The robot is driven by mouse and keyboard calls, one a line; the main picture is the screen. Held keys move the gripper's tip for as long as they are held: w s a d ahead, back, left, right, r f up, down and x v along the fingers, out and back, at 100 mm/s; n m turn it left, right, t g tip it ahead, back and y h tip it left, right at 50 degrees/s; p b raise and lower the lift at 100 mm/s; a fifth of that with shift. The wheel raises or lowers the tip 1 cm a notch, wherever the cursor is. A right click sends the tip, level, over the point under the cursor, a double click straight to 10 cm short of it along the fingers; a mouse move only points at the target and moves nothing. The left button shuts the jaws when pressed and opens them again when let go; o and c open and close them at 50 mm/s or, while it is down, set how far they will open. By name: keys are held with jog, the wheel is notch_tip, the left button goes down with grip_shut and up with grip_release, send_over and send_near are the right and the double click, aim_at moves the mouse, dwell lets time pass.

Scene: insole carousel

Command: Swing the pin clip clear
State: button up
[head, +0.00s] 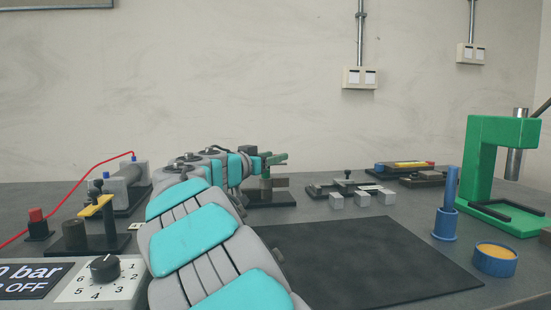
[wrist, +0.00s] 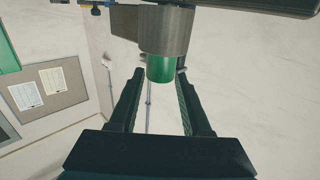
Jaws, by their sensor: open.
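My gripper (head: 276,158) is at the end of the arm, above a small fixture on a black base plate (head: 270,199) at the middle back of the bench. In the wrist view my gripper (wrist: 159,76) is open, with its two dark fingers apart. A green cylinder (wrist: 160,69) under a grey metal block (wrist: 166,30) shows between and beyond the fingertips. I cannot tell whether the fingers touch it. I cannot single out the pin clip for sure; my arm hides part of the fixture.
A green press (head: 480,160) stands at the right, with a blue post (head: 446,210) and a blue round tin (head: 495,262) near it. A black mat (head: 370,260) lies clear in front. Small grey cubes (head: 361,198) sit behind it. A dial box (head: 100,280) is at the front left.

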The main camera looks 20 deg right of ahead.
jog(key=b+v, duration=0.1)
jog(key=v, duration=0.5)
jog(key=shift+s+a, duration=0.1)
jog(key=shift+s, duration=0.05)
